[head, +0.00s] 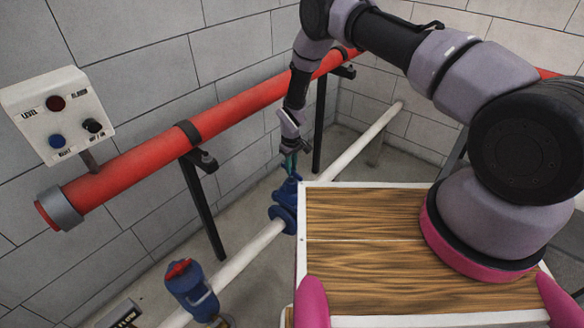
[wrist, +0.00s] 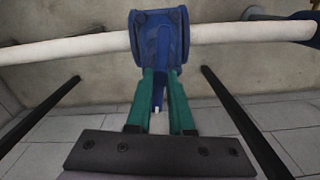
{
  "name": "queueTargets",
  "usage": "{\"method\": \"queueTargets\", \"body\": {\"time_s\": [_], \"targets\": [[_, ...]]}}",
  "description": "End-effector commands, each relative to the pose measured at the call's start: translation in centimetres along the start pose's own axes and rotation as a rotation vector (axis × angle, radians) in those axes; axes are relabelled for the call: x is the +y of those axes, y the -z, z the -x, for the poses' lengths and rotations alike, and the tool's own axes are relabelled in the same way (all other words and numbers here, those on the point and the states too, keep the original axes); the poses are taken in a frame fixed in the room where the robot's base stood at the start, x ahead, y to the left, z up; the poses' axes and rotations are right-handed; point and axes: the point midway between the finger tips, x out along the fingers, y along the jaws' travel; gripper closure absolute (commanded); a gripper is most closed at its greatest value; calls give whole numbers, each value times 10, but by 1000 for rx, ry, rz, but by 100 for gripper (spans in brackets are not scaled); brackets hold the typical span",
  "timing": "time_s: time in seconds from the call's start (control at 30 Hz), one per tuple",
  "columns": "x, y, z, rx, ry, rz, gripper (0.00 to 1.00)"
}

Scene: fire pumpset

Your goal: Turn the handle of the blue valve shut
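The blue valve (head: 284,215) sits on the white pipe, left of the wooden-topped surface. In the wrist view its blue body (wrist: 160,32) is at the top centre, and its blue handle (wrist: 161,75) points toward me. My gripper (head: 289,165) comes down onto the valve from above. In the wrist view its green fingers (wrist: 161,88) lie on both sides of the handle, with no clear gap at the tips, so it looks shut on the handle. The fingers hide part of the handle's sides.
A white pipe (head: 240,258) runs low along the floor. A red pipe (head: 140,168) on black supports runs above it by the wall. A second blue fitting with a red top (head: 190,288) stands at the lower left. A control box (head: 58,115) is at the left.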

Motion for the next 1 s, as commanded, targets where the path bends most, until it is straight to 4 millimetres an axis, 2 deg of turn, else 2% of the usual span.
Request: {"method": "queueTargets", "body": {"time_s": [0.47,1.0], "targets": [[0,0,0,0,-1,-83,100],[1,0,0,0,-2,-547,100]]}}
